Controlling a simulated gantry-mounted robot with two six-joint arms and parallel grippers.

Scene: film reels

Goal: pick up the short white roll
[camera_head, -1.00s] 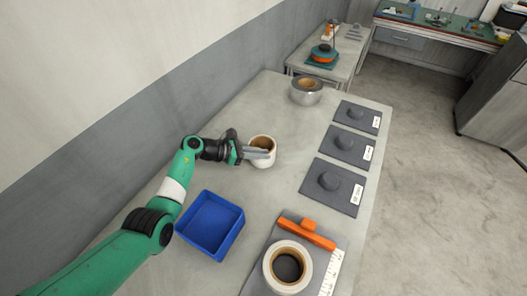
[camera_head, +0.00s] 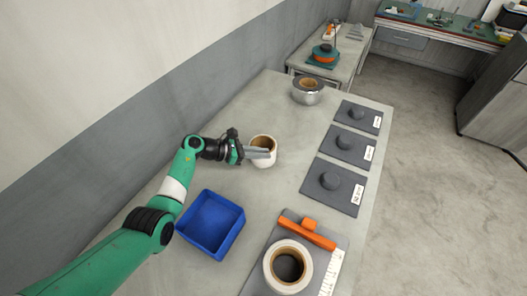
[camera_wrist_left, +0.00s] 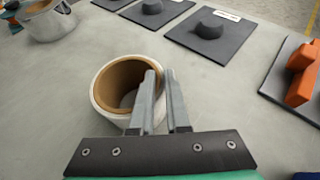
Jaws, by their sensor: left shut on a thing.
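A short white roll (camera_head: 264,161) with a brown cardboard core stands upright near the middle of the table. It also shows in the left wrist view (camera_wrist_left: 108,112). My left gripper (camera_head: 262,153) reaches it from the left. In the left wrist view, one finger of my left gripper (camera_wrist_left: 162,90) is inside the core and the other is outside, shut on the roll's wall. I cannot tell any gap between roll and table. A second, wider white roll (camera_head: 270,270) lies flat on a grey plate at the front. My right gripper is not in view.
A blue tray (camera_head: 238,228) sits at the front left. An orange block piece (camera_head: 306,231) lies by the front roll. Several grey plates with round knobs (camera_head: 349,147) line the right side. A silver roll (camera_head: 307,97) stands at the back.

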